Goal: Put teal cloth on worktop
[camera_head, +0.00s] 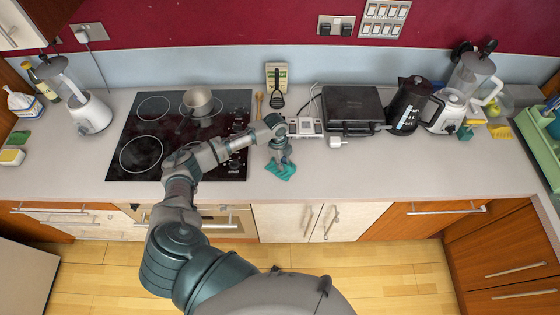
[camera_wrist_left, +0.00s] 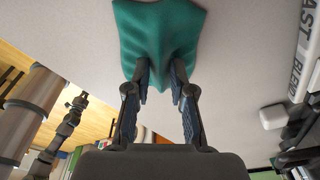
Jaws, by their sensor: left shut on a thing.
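The teal cloth (camera_head: 280,171) is at the worktop (camera_head: 340,185), to the right of the hob. My left gripper (camera_head: 281,157) points down over it and is shut on it. In the left wrist view the cloth (camera_wrist_left: 158,38) spreads out beyond the two fingertips (camera_wrist_left: 160,72), which pinch a fold of it. The worktop lies close behind the cloth; I cannot tell whether the cloth touches it. My right gripper is not in view.
The black hob (camera_head: 150,135) with a pan (camera_head: 198,102) is to the left. A white device (camera_head: 304,127), a black grill (camera_head: 352,107) and a kettle (camera_head: 408,108) stand along the back. The worktop's front right is clear.

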